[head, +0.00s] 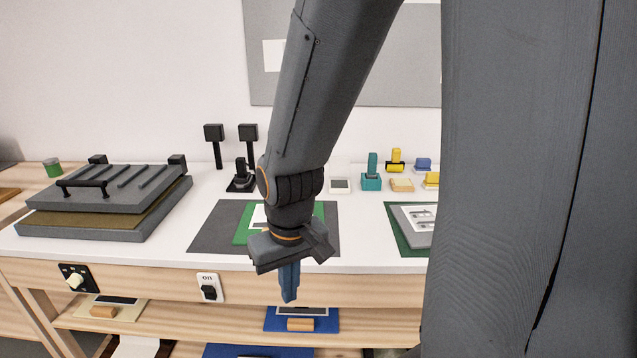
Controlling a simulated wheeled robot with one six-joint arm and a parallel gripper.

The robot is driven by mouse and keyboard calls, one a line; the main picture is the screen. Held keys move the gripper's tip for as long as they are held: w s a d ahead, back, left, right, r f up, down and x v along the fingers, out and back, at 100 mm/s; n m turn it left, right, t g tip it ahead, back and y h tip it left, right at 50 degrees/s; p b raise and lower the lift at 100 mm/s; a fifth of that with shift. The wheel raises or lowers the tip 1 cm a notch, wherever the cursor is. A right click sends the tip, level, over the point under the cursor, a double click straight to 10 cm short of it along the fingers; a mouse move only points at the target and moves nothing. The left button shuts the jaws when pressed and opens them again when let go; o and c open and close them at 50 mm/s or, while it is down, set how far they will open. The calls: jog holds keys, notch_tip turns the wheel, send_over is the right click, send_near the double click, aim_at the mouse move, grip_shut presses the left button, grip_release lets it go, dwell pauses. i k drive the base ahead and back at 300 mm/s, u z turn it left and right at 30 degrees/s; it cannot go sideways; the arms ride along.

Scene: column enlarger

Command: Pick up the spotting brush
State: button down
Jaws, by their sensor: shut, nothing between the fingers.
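I cannot make out a spotting brush in the head view; my arm and column hide part of the bench. My gripper (289,292) points down in front of the bench's front edge, its blue fingers closed together with nothing between them. Behind it, on the white bench top (345,256), lies a dark grey mat (212,232) with a green sheet (244,231) and a white piece on it, partly covered by my wrist.
A grey press (100,195) with a black handle stands at left. Teal (371,178) and yellow (396,162) tools stand at back right, near a grey board (408,222) on green. A dial (75,278) and switch (209,288) sit on the front edge. Shelves below hold blue trays (328,324).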

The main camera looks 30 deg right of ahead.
aim_at(372, 161)
jog(key=z, duration=1.5)
jog(key=i, duration=0.65)
jog(key=u, duration=0.45)
